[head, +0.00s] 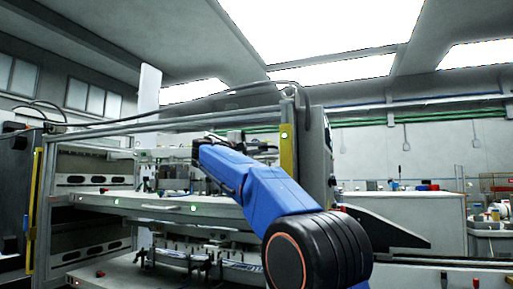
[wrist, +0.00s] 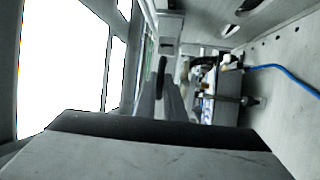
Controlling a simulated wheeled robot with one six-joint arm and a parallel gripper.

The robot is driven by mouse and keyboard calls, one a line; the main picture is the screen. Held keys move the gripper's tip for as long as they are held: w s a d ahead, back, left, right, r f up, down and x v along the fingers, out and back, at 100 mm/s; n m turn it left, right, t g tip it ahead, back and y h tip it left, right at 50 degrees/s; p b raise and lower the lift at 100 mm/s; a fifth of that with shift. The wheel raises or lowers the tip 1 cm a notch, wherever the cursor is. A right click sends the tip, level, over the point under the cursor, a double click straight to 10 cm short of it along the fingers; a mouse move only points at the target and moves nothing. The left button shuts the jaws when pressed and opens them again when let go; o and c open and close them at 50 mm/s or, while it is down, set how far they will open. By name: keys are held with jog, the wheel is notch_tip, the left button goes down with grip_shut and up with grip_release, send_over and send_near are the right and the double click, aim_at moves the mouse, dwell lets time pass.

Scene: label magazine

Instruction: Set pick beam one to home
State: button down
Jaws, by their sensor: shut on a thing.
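My blue arm reaches into the label magazine machine (head: 120,202) in the head view, and its far end is over the machine's upper deck. In the wrist view my gripper (wrist: 162,98) shows as narrow grey fingers beyond the broad wrist body at the bottom. It is shut on a narrow dark part (wrist: 161,72), mostly hidden by the fingers. I cannot tell clearly whether this part belongs to pick beam one. In the head view the gripper is hard to make out among the dark fittings.
A yellow-faced post (head: 287,148) stands right of my arm, and another yellow strip (head: 37,210) is at the left. A lower shelf with clamps (head: 195,258) lies beneath the deck. In the wrist view, a blue cable (wrist: 285,72) runs along the right.

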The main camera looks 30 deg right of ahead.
jog(key=w+d, duration=0.2)
jog(key=d, duration=0.1)
jog(key=shift+w, duration=0.3)
jog(key=c, duration=1.8)
grip_release()
jog(key=shift+c, duration=0.2)
jog(key=v, duration=1.7)
jog(key=shift+a, duration=0.15)
jog(key=shift+s, duration=0.1)
